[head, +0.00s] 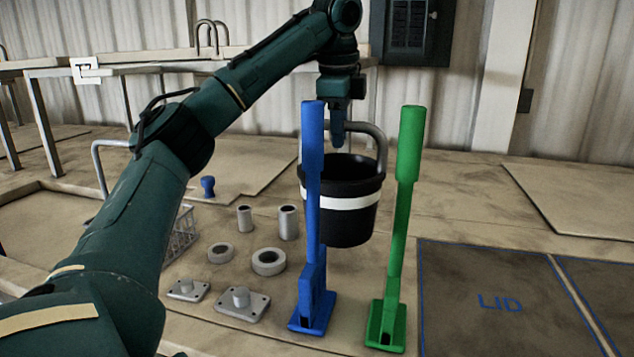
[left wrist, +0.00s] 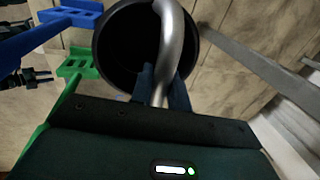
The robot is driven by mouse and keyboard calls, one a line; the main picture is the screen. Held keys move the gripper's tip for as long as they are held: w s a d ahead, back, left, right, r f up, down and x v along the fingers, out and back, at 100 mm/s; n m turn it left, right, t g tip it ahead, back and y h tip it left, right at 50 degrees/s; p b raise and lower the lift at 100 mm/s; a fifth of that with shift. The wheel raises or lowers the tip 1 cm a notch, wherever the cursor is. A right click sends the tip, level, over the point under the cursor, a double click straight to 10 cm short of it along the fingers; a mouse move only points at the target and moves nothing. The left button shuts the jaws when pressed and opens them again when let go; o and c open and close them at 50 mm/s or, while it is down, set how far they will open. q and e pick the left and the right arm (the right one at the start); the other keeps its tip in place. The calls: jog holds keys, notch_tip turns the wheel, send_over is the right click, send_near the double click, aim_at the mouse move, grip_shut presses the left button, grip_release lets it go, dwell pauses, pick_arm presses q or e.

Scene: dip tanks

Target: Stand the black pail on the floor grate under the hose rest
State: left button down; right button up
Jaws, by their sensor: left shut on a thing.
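The black pail (head: 350,228) with a white band and a grey bail handle is upright in the middle of the head view, partly behind the blue lever. My left gripper (head: 338,140) is above it, shut on the handle. In the left wrist view the pail (left wrist: 117,52) shows from above, its inside dark, with the handle (left wrist: 172,40) between my left fingers (left wrist: 163,85). The pail appears to hang, but its clearance below is hard to judge. My right gripper is not identifiable. I cannot identify a floor grate or hose rest.
A blue lever (head: 311,170) and a green lever (head: 405,190) stand in front of the pail. Several small metal parts, including a ring (head: 268,262), lie left of them beside a wire basket (head: 182,238). A dark panel marked LID (head: 480,275) is at right.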

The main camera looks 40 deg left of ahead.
aim_at(339, 170)
pick_arm(q)
jog(key=shift+w+f, duration=0.1)
jog(key=shift+f, duration=3.95)
jog(key=c, duration=1.6)
grip_release()
jog(key=shift+o, duration=1.3)
